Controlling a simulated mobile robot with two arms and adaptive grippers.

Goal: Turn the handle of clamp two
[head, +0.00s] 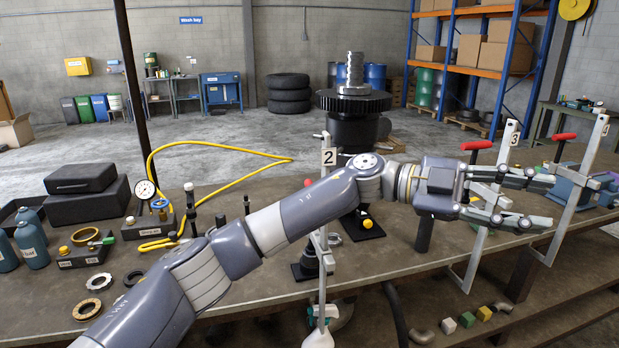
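Clamp two (323,250) is the upright metal bar with a "2" label, at the front edge of the bench. My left forearm crosses in front of its middle. My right gripper is not in view.
Another numbered clamp (465,278) with a red handle (476,146) stands by my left wrist, and one more (550,248) stands farther right. A yellow hose (210,145), black cases (90,205) and bottles (32,243) are on the left. A geared shaft assembly (354,100) rises behind.

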